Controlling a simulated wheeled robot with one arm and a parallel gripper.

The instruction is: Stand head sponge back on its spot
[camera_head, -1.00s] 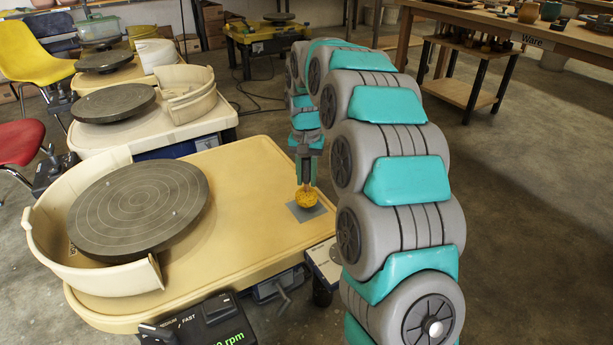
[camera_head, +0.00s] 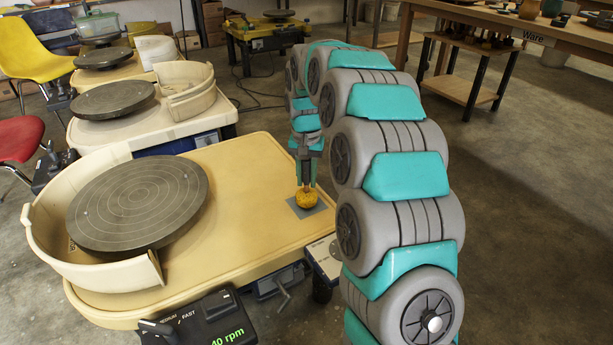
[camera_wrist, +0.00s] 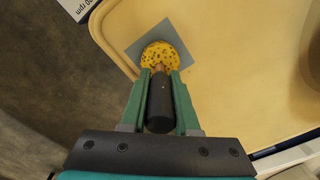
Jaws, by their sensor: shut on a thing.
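The head sponge is a yellow, pitted ball (camera_head: 306,198) on a dark stick; it also shows in the wrist view (camera_wrist: 160,56). My gripper (camera_head: 306,186) points down over the right side of the near wheel table, and its green fingers (camera_wrist: 161,76) are shut on the sponge's stick. The sponge looks upright, with the ball end down, over a grey square (camera_head: 318,209) on the table's right corner. The grey square also shows around the ball in the wrist view (camera_wrist: 133,50). I cannot tell whether the ball touches the square.
The near cream table (camera_head: 240,190) carries a grey wheel head (camera_head: 138,204) and a splash pan (camera_head: 40,235) at left. The table's right edge lies close to the grey square. A control box (camera_head: 205,325) stands in front. The table between wheel and square is clear.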

